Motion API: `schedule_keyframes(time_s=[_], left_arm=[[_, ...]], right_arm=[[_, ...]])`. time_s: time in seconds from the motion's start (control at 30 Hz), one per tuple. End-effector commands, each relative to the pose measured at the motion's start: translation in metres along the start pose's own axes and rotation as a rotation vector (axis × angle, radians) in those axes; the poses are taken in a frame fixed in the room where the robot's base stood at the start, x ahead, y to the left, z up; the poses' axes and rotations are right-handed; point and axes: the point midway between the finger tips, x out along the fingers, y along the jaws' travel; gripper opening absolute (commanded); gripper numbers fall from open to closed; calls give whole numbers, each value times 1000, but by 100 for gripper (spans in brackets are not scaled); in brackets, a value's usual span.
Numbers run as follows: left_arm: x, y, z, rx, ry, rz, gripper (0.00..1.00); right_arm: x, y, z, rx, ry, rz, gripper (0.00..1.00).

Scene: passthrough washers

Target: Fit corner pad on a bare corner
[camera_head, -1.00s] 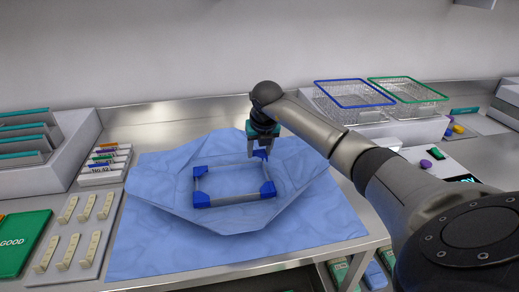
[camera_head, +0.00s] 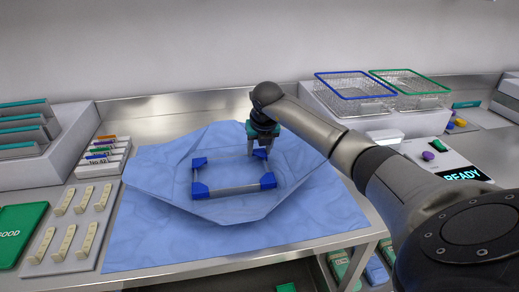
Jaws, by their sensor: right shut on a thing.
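A rectangular frame with pale or clear bars (camera_head: 230,187) lies on a crinkled blue wrap (camera_head: 150,225). Blue corner pads sit at its far left corner (camera_head: 199,162), near left corner (camera_head: 200,190) and near right corner (camera_head: 268,181). My right gripper (camera_head: 259,154) points down at the far right corner and is shut on a blue corner pad (camera_head: 261,154) there. The fingers partly hide this pad, so I cannot tell how fully it sits on the corner. My left gripper is not in view.
Two wire baskets with blue (camera_head: 352,75) and green (camera_head: 409,77) rims stand at the back right. A panel reading READY (camera_head: 463,175) is at right. A tray of pale strips (camera_head: 72,228), a green GOOD board (camera_head: 20,232) and a rack (camera_head: 35,140) are at left.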

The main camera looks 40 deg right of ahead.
Motion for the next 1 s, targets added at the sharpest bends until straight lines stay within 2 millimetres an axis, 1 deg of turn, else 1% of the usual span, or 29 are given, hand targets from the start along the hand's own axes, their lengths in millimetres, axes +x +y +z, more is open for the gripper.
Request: schedule_keyframes(time_s=[0.03, 0.33, 0.67, 0.77, 0.87, 0.97, 1.0], left_arm=[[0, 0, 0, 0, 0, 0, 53], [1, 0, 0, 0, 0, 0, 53], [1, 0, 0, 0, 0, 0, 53], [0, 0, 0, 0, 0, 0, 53], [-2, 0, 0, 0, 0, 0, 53], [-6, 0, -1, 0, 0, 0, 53], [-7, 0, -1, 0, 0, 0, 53]], right_arm=[[6, 0, -7, -3, 18, -7, 52], [8, 1, -9, -5, 23, -5, 86], [8, 3, -10, -7, 25, -1, 86], [5, 2, -9, -8, 25, -1, 86], [-4, 2, -8, -9, 21, -1, 86], [-20, 1, -6, -7, 16, -2, 86], [-29, 0, -5, -7, 11, -3, 86]])
